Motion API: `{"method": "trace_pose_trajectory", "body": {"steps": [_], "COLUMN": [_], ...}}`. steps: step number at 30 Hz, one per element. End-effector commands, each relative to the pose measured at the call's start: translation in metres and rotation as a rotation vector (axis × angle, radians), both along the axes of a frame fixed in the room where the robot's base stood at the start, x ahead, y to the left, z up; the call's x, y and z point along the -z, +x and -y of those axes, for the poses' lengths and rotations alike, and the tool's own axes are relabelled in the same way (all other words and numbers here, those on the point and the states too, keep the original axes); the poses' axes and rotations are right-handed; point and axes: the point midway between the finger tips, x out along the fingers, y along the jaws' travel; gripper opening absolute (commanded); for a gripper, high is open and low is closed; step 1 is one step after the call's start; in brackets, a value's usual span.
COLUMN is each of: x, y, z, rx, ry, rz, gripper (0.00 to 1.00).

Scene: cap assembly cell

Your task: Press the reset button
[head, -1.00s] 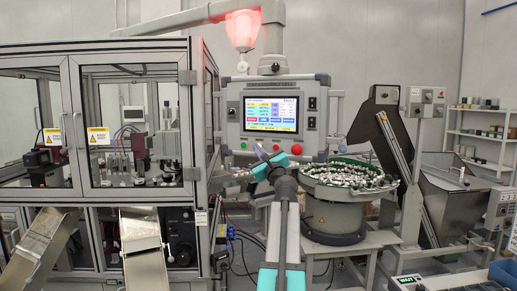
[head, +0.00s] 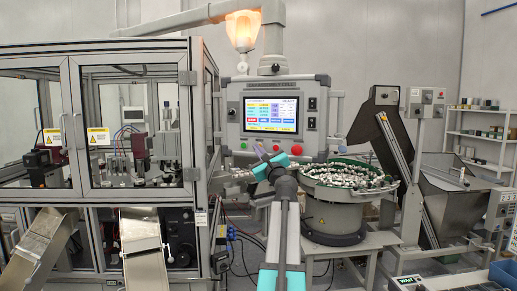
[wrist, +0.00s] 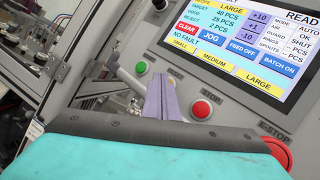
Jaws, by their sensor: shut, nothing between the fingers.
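My gripper's purple fingers (wrist: 163,80) are shut and empty. In the wrist view they point at the operator panel's lower strip, between a green button (wrist: 141,67) and a red button (wrist: 200,109). No reset button shows; the spot behind the fingers is hidden, and I cannot tell whether the tips touch the panel. In the head view my gripper (head: 260,151) is in front of the panel's button row. The panel's screen (wrist: 240,40) reads "READ..." and "NO FAULT".
A large red E-stop (wrist: 279,151) sits right of the red button, partly behind my wrist. The glazed machine cabinet (head: 120,130) stands left. The round bowl feeder (head: 335,220) stands close to the right of my arm. A lamp (head: 243,27) glows amber above the panel.

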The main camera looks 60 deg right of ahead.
Motion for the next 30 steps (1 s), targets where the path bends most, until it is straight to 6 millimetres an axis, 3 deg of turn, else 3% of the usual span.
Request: {"method": "trace_pose_trajectory", "body": {"steps": [20,30], "x": [0.0,-0.001], "y": [-0.002,-0.005], "z": [-0.01,-0.029], "rx": [0.0,0.0], "ry": [0.0,0.0], "rz": [0.0,0.0], "gripper": [0.0,0.0]}}
